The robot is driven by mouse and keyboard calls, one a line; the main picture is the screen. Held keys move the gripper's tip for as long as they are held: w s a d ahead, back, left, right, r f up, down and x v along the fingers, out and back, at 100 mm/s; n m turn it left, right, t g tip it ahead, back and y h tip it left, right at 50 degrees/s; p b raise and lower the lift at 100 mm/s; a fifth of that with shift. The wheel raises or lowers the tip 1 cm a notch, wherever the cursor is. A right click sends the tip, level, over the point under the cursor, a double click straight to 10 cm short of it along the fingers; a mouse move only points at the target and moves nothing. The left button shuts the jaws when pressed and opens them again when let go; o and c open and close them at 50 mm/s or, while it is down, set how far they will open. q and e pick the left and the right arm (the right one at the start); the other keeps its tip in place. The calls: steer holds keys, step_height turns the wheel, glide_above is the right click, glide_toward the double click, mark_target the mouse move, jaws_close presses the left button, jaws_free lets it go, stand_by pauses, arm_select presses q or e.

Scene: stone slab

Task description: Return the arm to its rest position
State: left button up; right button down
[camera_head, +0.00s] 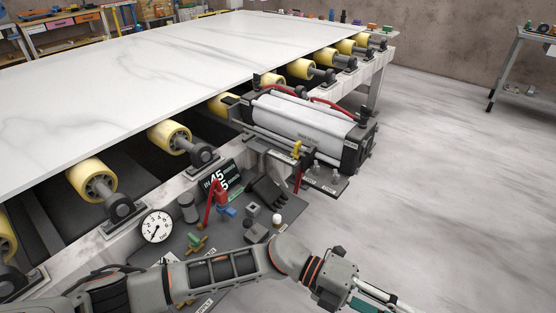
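My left arm comes in from the lower left and reaches across the bottom of the head view. Its gripper (378,299) is at the bottom right, over the grey floor, partly cut off by the picture's lower edge. Whether its fingers are apart or together cannot be made out, and I see nothing clearly held. The arm passes in front of a dark control panel (179,241) and hides part of it. My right gripper is not in view.
A white stone slab (150,75) lies on yellow rollers (92,178). The panel carries a pressure gauge (156,227), a red lever (209,203) and small fittings. Floor on the right is clear, up to a cart (522,66).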

arm_select(q)
steer(key=w+r+n+t+h+p, duration=0.2)
steer(key=w+r+n+t+h, duration=0.55)
steer(key=n+t, duration=0.35)
steer(key=w+a+f+n+t+y+p, duration=0.1)
steer(key=w+a+f+n+t+y, duration=0.2)
steer(key=a+n+t, duration=0.35)
steer(key=w+a+f+n+t+y, duration=0.1)
steer(key=w+a+n+t+y, duration=0.4)
steer(key=n, duration=0.3)
steer(key=s+a+f+n+y+p, duration=0.2)
steer(key=a+f+n+y, duration=0.45)
steer(key=a+f, duration=0.55)
steer(key=s+a+f+n+g+y, duration=0.1)
steer(key=s+a+f, duration=0.4)
steer(key=a, duration=0.5)
steer(key=s+a+f+n+g+y, duration=0.2)
steer(key=s+a+f+n+y, duration=0.2)
steer(key=s+a, duration=0.3)
steer(key=a+f+p, duration=0.1)
steer(key=a, duration=0.1)
steer(key=shift+s+a, duration=0.25)
steer(key=shift+a, duration=0.1)
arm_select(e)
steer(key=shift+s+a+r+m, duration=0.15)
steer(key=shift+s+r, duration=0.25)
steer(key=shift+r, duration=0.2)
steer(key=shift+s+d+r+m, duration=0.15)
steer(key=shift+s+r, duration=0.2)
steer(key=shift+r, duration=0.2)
